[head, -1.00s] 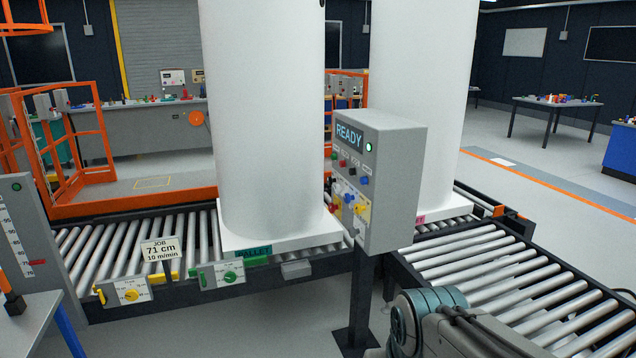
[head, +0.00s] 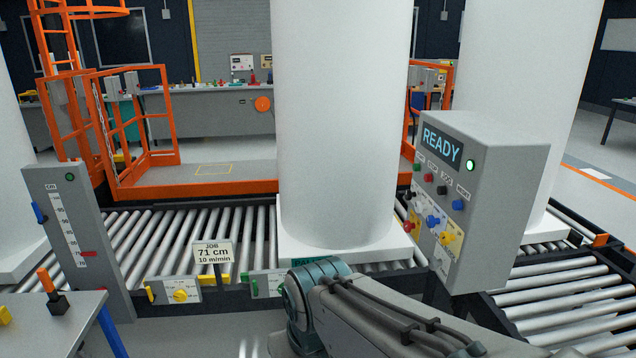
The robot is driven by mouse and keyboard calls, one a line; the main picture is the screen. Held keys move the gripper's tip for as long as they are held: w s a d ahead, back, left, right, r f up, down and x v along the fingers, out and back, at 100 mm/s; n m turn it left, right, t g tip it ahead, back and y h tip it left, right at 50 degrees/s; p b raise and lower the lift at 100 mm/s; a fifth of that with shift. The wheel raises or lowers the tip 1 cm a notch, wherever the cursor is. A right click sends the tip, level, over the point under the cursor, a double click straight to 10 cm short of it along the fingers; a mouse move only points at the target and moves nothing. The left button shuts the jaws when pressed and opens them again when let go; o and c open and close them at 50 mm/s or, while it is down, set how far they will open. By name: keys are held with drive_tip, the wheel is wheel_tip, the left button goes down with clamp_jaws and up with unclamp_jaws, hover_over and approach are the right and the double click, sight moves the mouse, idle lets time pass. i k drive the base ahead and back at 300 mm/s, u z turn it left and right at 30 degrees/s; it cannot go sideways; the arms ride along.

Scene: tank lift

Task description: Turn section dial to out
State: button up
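The grey control box (head: 508,205) stands on a post right of centre, its READY screen (head: 441,146) lit. Its face carries several small buttons and knobs, among them a blue knob (head: 432,222), a yellow knob (head: 446,238) and a white knob (head: 415,199). Their labels are too small to read, so I cannot tell which is the section dial. My gripper is out of view; only arm links show at the bottom.
Tall white tanks (head: 345,110) stand on the roller conveyor (head: 165,235). A JOB sign (head: 212,253) reads 71 cm, 10 m/min. A grey scale post (head: 78,240) and small table (head: 60,325) are at left. An orange platform (head: 200,187) lies behind the conveyor.

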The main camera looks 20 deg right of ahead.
sight(408, 195)
drive_tip(key=z, duration=0.25)
drive_tip(key=i, duration=1.2)
drive_tip(key=z, duration=0.85)
drive_tip(key=i, duration=0.25)
drive_tip(key=z, duration=0.15)
